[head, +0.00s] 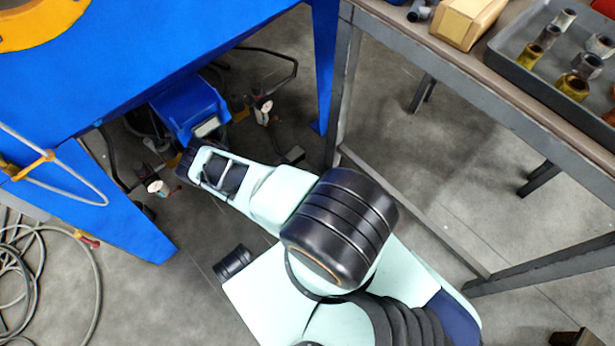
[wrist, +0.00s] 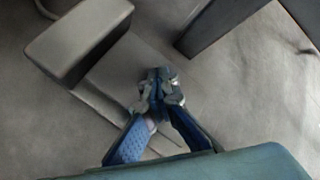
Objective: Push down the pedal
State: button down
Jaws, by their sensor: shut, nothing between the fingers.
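In the wrist view, a grey pedal-like piece shows as a raised block (wrist: 78,38) joined to a flat plate (wrist: 122,82). My gripper (wrist: 160,88) is shut and empty, with its fingertips over the right part of the plate. The wrist view does not show whether the fingertips touch the plate. In the head view, my arm reaches under the blue machine (head: 190,35) and hides the gripper. A small dark grey piece (head: 293,156) shows beyond the arm near the machine's right leg; I cannot tell for sure that it is the pedal.
A blue box (head: 190,108) with hoses and gauges sits under the machine. A metal-framed table (head: 430,55) stands at the right, bearing a tray (head: 505,62) of fittings. A coiled hose (head: 40,265) lies at the lower left. A dark post (wrist: 218,22) stands near the pedal-like piece.

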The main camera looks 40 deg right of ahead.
jog(key=shift+s+f, duration=0.15)
jog(key=shift+f, duration=0.6)
dwell(0.6)
jog(key=shift+s+r+p, duration=0.15)
jog(key=shift+r+p, duration=1.05)
jog(key=shift+r, duration=0.15)
jog(key=shift+r+p, duration=0.3)
notch_tip(320, 180, up, 5)
jog(key=p, duration=0.4)
jog(key=shift+f, duration=0.2)
